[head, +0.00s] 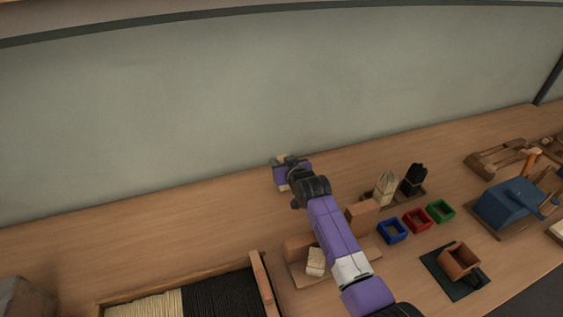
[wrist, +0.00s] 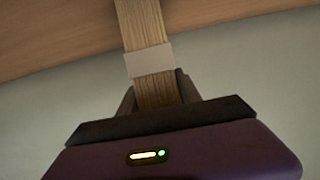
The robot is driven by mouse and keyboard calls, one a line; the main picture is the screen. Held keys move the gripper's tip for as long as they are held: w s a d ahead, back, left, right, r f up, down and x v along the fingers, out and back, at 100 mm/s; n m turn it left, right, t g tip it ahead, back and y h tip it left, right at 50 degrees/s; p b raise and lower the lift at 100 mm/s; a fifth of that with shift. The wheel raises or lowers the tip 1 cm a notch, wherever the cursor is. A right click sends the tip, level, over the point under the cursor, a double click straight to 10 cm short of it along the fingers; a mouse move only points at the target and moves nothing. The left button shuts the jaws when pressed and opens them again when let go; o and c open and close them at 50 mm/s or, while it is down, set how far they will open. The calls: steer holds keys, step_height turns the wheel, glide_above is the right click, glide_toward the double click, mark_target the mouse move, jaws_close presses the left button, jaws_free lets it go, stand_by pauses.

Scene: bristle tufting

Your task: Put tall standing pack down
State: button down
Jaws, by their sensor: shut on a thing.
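My gripper (wrist: 158,97) is shut on a pack of tan bristles (wrist: 143,22) with a pale band (wrist: 149,60) around it. In the wrist view the pack runs up from between the fingers to the top edge, over the wooden bench top. In the head view my gripper (head: 284,164) is over the back of the bench near the wall, and the pack is mostly hidden there. I cannot tell whether its far end touches the bench. A pale tied bundle (head: 384,188) and a black bundle (head: 414,179) stand on a small board to the right.
Blue (head: 392,230), red (head: 417,220) and green (head: 440,210) small boxes sit right of my arm. A tray of pale and black bristles (head: 267,286) is at the front left. A wooden holder (head: 298,246) with a pale block (head: 316,262) is beside my arm. The back left bench is clear.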

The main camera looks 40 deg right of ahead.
steer(key=shift+f, duration=0.15)
steer(key=c, duration=0.8)
jaws_free()
steer(key=shift+c, duration=0.2)
steer(key=shift+r, duration=0.2)
steer(key=v, duration=1.1)
steer(key=shift+s, duration=0.2)
steer(key=shift+o, duration=0.5)
steer(key=shift+s+r, duration=0.15)
